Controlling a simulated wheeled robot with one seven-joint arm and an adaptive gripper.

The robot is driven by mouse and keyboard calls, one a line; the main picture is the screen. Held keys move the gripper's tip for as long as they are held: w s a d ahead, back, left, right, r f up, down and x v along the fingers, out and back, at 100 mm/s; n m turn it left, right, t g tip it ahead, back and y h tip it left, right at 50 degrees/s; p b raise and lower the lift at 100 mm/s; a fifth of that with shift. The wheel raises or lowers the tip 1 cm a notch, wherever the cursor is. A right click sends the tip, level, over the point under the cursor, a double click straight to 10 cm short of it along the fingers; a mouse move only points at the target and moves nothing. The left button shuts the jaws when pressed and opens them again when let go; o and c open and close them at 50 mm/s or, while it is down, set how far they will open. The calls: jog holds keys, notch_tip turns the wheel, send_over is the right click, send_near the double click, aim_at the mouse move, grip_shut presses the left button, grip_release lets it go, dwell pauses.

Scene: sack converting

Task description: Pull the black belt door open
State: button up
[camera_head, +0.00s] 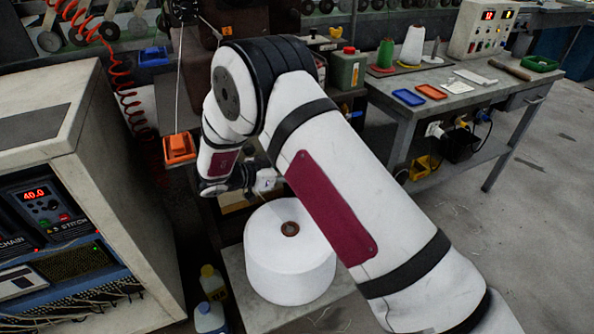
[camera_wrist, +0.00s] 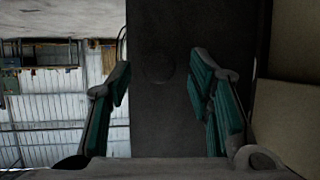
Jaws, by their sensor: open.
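A dark, near-black flat panel (camera_wrist: 165,125) fills the middle of the wrist view, behind and between my fingers. It looks like the black belt door, though I cannot be sure. A faint round shape (camera_wrist: 157,66) shows on it; I cannot tell if it is a knob. My gripper (camera_wrist: 163,82) is open, with green pads on both fingers and nothing between them. I cannot tell whether the fingers touch the panel. In the head view my gripper (camera_head: 264,182) is small, beyond the white roll (camera_head: 280,268), and my arm hides much of the area around it.
A grey cabinet with a red display (camera_head: 35,194) stands at the left. An orange box (camera_head: 179,148) hangs near my wrist. Bottles (camera_head: 211,300) stand low beside the roll. A workbench (camera_head: 400,105) with trays and cones is at the right, with open floor in front.

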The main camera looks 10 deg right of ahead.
jog(key=v, duration=1)
jog(key=shift+s, duration=0.2)
